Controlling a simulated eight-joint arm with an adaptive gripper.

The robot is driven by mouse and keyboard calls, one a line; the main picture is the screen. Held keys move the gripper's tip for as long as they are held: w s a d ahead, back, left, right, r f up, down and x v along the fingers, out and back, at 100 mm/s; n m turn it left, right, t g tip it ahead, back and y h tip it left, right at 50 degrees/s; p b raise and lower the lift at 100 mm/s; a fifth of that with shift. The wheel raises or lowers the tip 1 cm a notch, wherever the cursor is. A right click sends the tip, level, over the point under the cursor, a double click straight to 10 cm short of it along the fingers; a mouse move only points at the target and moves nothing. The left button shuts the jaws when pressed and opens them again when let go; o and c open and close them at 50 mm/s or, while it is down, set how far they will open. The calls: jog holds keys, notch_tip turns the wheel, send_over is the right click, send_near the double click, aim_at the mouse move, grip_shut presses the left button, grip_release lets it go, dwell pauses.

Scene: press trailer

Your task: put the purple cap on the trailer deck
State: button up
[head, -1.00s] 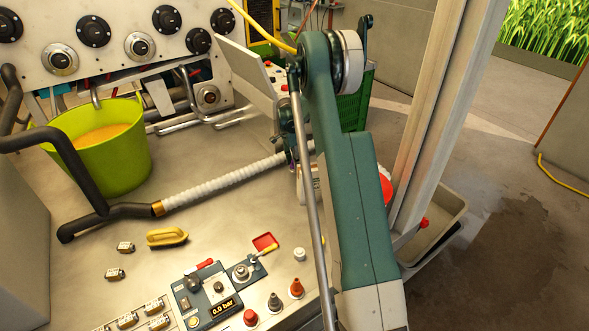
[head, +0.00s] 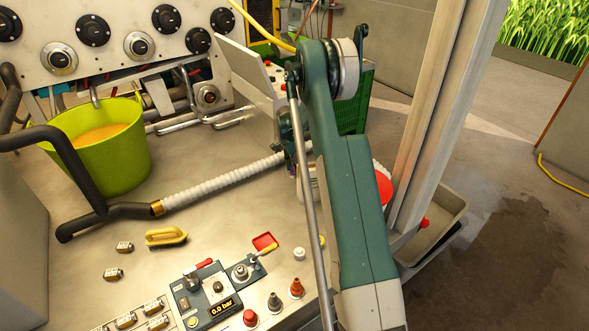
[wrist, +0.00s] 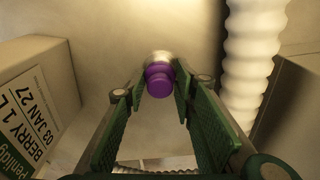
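The purple cap (wrist: 159,82) shows in the wrist view as a stepped round piece between the fingertips, with a pale shiny part (wrist: 158,57) just beyond it. My gripper (wrist: 160,83) has its two green-padded fingers apart, one on each side of the cap. I cannot tell whether the pads touch it. The trailer deck (head: 215,230) is the broad pale metal surface in the head view. There, my green arm hides most of the gripper, and only a speck of purple shows beside it.
A ribbed white hose (head: 225,180) crosses the deck and also runs right of the fingers in the wrist view. A labelled box (wrist: 40,100) stands left of the fingers.

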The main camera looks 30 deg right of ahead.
jog(key=o, duration=0.4)
jog(key=shift+c, duration=0.2)
jog(key=shift+r, duration=0.2)
notch_tip(320, 180, up, 12)
jog(key=a+p, duration=0.1)
jog(key=p, duration=0.1)
jog(key=shift+w+a, duration=0.15)
jog(key=shift+a, duration=0.05)
jog(key=shift+f, duration=0.1)
dwell(0.3)
